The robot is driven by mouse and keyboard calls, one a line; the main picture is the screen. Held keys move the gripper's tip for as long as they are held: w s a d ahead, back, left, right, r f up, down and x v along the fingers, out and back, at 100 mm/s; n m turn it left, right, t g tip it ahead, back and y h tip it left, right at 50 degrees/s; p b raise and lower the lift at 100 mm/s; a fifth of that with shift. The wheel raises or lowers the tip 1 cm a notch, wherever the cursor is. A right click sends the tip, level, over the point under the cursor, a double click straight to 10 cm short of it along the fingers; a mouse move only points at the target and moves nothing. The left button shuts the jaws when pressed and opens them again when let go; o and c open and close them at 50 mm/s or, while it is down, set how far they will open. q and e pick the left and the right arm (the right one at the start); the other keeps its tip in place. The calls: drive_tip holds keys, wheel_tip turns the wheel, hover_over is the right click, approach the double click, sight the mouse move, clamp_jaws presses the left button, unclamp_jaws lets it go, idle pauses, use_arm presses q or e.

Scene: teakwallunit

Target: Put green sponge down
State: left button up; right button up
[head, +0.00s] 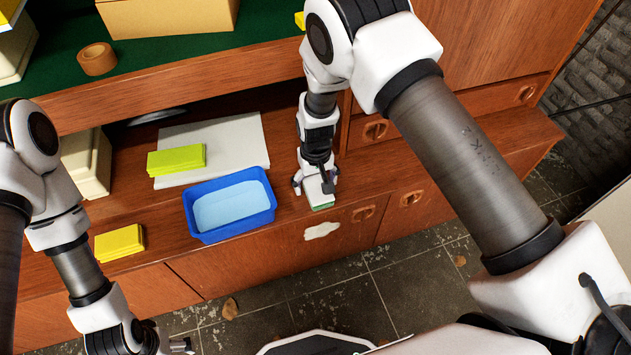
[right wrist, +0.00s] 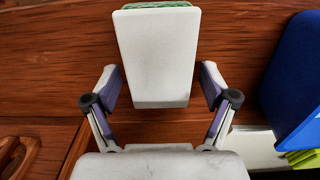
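The green sponge (head: 322,207) shows as a green strip under a pale block, at the front edge of the wooden counter, right of the blue tub. In the right wrist view its green end (right wrist: 157,4) shows at the top edge, beyond the pale block. My right gripper (head: 315,183) points down over it. Its two fingers (right wrist: 160,88) stand apart on either side of the pale block, with narrow gaps of wood visible. The sponge's underside is hidden. My left gripper (head: 181,345) is at the bottom left, away from the counter, its fingers mostly hidden.
A blue tub (head: 258,217) with a light blue inside stands left of my right gripper. A shelf with a tape roll (head: 97,59) overhangs behind. Cabinet doors drop below the front edge.

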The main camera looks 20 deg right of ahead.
sight(317, 182)
wheel_tip(317, 182, up, 12)
drive_tip(key=p, duration=0.2)
drive_tip(key=shift+h, duration=0.3)
drive_tip(key=s+d+f, duration=0.1)
drive_tip(key=s+f, duration=0.1)
drive_tip(key=s+d+f, duration=0.3)
drive_tip(key=s+f, duration=0.1)
drive_tip(key=shift+d+f, duration=0.2)
drive_tip(key=shift+f, duration=0.2)
drive_tip(key=s+d+f, duration=0.2)
drive_tip(key=s+f, duration=0.2)
drive_tip(key=s, duration=0.7)
drive_tip(key=s+d+f, duration=0.3)
drive_tip(key=s+f, duration=0.1)
drive_tip(key=s, duration=0.7)
drive_tip(key=shift+s+d+m, duration=0.2)
drive_tip(key=shift+s+m, duration=0.15)
drive_tip(key=shift+m, duration=0.05)
